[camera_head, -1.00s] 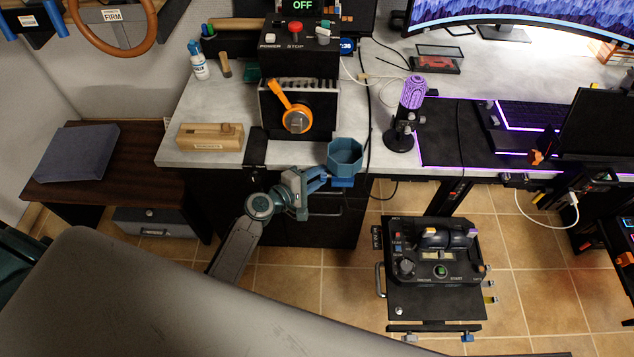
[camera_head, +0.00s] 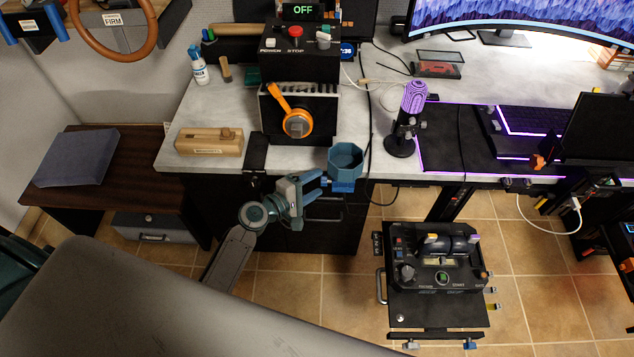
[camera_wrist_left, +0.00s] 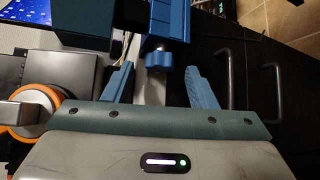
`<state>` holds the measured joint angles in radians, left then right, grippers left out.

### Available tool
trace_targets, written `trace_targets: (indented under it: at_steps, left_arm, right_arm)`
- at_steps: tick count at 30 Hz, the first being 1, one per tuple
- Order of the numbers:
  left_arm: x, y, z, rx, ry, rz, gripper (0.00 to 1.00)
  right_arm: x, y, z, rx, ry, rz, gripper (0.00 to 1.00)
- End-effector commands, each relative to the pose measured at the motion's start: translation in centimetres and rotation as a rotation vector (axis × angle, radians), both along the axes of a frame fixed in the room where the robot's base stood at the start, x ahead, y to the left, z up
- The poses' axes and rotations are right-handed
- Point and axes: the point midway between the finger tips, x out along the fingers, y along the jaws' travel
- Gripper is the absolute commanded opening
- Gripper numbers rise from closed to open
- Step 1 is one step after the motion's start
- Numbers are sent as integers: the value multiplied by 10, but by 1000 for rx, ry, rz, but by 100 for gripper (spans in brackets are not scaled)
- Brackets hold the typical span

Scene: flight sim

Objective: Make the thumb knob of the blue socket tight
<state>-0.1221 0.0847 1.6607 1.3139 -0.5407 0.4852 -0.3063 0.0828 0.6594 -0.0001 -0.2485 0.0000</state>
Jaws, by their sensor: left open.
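The blue socket (camera_head: 345,158) is an octagonal cup clamped at the front edge of the desk in the head view. Its blue thumb knob (camera_wrist_left: 158,58) hangs under the blue clamp in the left wrist view, on a pale screw. My left gripper (camera_head: 318,184) is just left of and below the socket in the head view. In the left wrist view the open gripper (camera_wrist_left: 160,70) has a blue finger on each side of the knob, with gaps to both. The knob is at about fingertip level; I cannot tell its exact depth. My right gripper is out of view.
The black box with an orange lever (camera_head: 297,122) stands on the desk (camera_head: 385,175) left of the socket. A dark cabinet with handles (camera_wrist_left: 240,78) is below the desk. A black control panel (camera_head: 440,270) stands further right, above the tiled floor.

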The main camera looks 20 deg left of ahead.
Motion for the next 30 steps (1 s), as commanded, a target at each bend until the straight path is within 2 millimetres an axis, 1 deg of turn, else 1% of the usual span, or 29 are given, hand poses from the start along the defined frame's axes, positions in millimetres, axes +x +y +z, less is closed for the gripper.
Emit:
trace_targets:
  at_steps: [1,6,12,18,30]
  left_arm:
    - [-10,5,-1,5,1,-1,52]
    - [-40,23,6,6,1,-2,52]
    - [-68,39,13,5,2,-2,52]
    - [-78,45,18,2,0,-1,52]
    - [-78,45,18,1,0,0,52]
  right_arm:
    - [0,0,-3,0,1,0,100]
    - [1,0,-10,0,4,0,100]
    - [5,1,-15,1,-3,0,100]
    - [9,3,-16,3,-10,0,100]
    - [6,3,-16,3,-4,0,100]
